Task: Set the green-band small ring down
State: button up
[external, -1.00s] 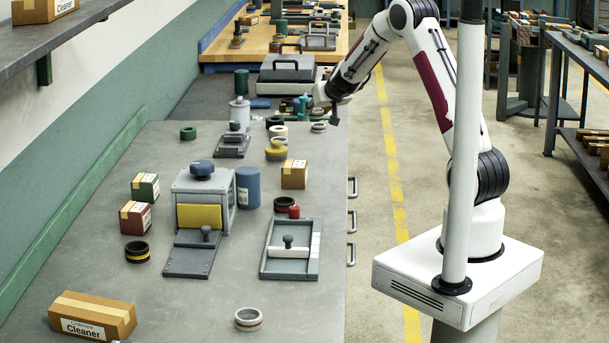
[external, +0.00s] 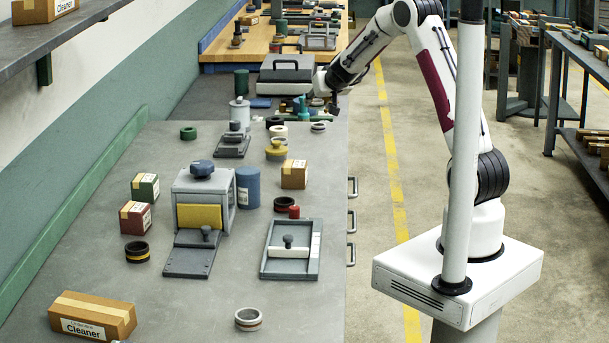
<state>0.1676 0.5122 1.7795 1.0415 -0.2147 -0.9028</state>
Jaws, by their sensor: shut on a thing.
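My gripper (external: 333,107) is at the far right end of the grey bench, seen small and dark, with its fingers pointing down. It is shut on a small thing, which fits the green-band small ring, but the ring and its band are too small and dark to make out. A pale small ring with a dark band (external: 318,127) lies on the bench just below and left of my gripper, apart from it.
A teal post (external: 303,108) and a white ring (external: 279,132) stand left of my gripper. A yellow piece (external: 277,148) is nearer. A grey case (external: 286,75) lies behind. The grey bench (external: 200,310) has free room at its front and right edge.

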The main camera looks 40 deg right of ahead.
jog(key=w+a+r+n+y, duration=0.1)
jog(key=a+n+y, duration=0.1)
jog(key=a, duration=1.1)
jog(key=w+a+r+n+y, duration=0.2)
jog(key=a, duration=1)
jog(key=s+a+n+y, duration=0.2)
jog(key=s+a, duration=0.1)
jog(key=a, duration=0.8)
jog(key=s+a+n+y, duration=0.1)
jog(key=s+a, duration=0.2)
jog(key=a, duration=0.9)
jog(key=s+a+n+g+y, duration=0.1)
jog(key=s+a+n+y, duration=0.1)
jog(key=s+a, duration=0.55)
jog(key=s+a+n+y, duration=0.15)
jog(key=s+a, duration=0.25)
jog(key=a, duration=0.7)
jog(key=s+a+f+n+g+y, duration=0.1)
jog(key=s+a+f+n, duration=0.1)
jog(key=s+a, duration=0.6)
jog(key=s+a+f+n+g+y, duration=0.1)
jog(key=s+a+f+n, duration=0.1)
jog(key=s+a, duration=0.6)
jog(key=shift+s+a+f, duration=0.2)
jog(key=shift+s+f, duration=0.55)
jog(key=shift+s, duration=0.25)
jog(key=shift+f, duration=0.1)
jog(key=shift+f, duration=3.05)
jog(key=shift+f, duration=0.1)
